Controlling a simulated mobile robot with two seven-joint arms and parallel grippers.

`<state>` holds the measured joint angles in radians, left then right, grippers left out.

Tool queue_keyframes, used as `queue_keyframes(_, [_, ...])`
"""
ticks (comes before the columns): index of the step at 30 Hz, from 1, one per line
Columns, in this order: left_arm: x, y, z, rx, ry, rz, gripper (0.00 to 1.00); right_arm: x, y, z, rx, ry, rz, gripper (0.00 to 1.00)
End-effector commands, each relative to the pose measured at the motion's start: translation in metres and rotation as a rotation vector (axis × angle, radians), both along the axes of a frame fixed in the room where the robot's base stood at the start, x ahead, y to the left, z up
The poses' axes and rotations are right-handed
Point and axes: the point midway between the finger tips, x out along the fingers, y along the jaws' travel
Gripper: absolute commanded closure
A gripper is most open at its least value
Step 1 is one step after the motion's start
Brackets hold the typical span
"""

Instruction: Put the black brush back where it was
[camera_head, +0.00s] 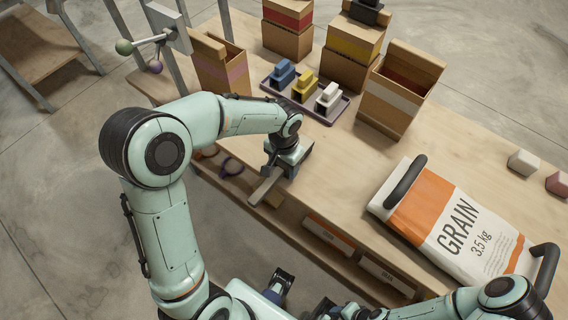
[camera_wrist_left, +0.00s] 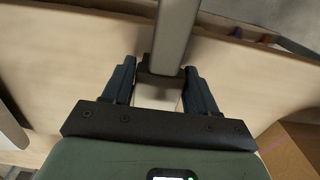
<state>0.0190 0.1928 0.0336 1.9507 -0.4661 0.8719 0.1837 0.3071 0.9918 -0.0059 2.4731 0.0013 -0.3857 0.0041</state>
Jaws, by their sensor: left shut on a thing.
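A dark, block-shaped thing that looks like the black brush (camera_head: 368,12) sits at the top edge of the head view, on the yellow-banded box. My left gripper (camera_head: 282,166) is low over the near edge of the table. It is shut on a grey bar (camera_head: 264,187) that juts out past the table edge. In the left wrist view the bar (camera_wrist_left: 176,35) runs up from a dark piece (camera_wrist_left: 160,70) between the fingers. A dark tray (camera_head: 338,113) holds a blue, a yellow and a white brush. My right gripper (camera_head: 277,286) is low in front of the table, its jaws unclear.
Open cardboard boxes (camera_head: 399,95) stand around the tray. A grain bag (camera_head: 450,222) with black handles lies at the right. Two small blocks (camera_head: 523,162) sit at the far right. A lower shelf (camera_head: 335,258) holds labelled boxes.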

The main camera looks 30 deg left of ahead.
Motion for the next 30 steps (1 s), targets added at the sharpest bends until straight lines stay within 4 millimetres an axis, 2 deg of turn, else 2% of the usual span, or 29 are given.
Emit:
queue_keyframes(3, [0.0, 0.0, -0.004, 0.0, -0.001, 0.0, 0.67, -0.001, 0.0, -0.004, 0.0, 0.001, -0.001, 0.57])
queue_keyframes(4, [0.0, 0.0, -0.004, 0.0, 0.0, 0.0, 0.36, -0.001, 0.0, -0.003, 0.0, 0.001, -0.001, 0.57])
queue_keyframes(6, [0.0, 0.0, -0.003, 0.0, 0.0, 0.0, 0.17, -0.001, 0.0, -0.003, 0.0, 0.001, 0.0, 0.57])
queue_keyframes(14, [0.0, 0.0, -0.003, 0.0, 0.0, 0.0, 0.17, -0.001, 0.0, -0.002, 0.0, 0.001, 0.0, 0.57])
queue_keyframes(19, [0.001, 0.0, 0.009, 0.0, -0.003, 0.001, 0.17, 0.001, 0.0, 0.002, 0.0, -0.001, 0.0, 0.57])
queue_keyframes(30, [0.001, 0.0, 0.086, 0.0, -0.006, 0.001, 0.17, 0.004, 0.0, 0.012, 0.0, -0.006, 0.0, 0.57])
